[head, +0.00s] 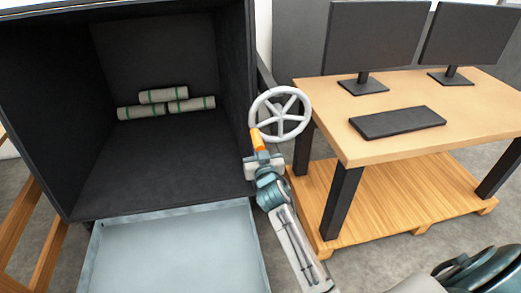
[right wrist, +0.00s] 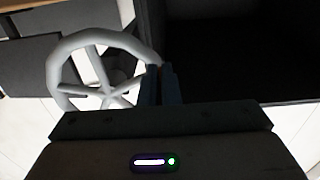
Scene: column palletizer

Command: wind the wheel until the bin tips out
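The hand wheel (head: 281,116) is light grey with several spokes and stands at the right side of the bin. An orange handle (head: 256,138) sits at its lower left rim. My right gripper (head: 262,157) is at the handle, its fingers close together around it. In the right wrist view the wheel (right wrist: 104,89) is left of the gripper (right wrist: 161,72), and the fingers mostly hide the handle. The dark bin (head: 160,170) is open towards me and looks level. Several pale rolls with green bands (head: 165,96) lie at its back. My left gripper is out of view.
A light blue-grey tray (head: 170,255) lies below the bin's front edge. A wooden desk (head: 365,145) with two monitors (head: 372,40) and a keyboard (head: 397,122) stands right of the wheel, above a wooden pallet (head: 400,205). Wooden beams (head: 35,230) show at the lower left.

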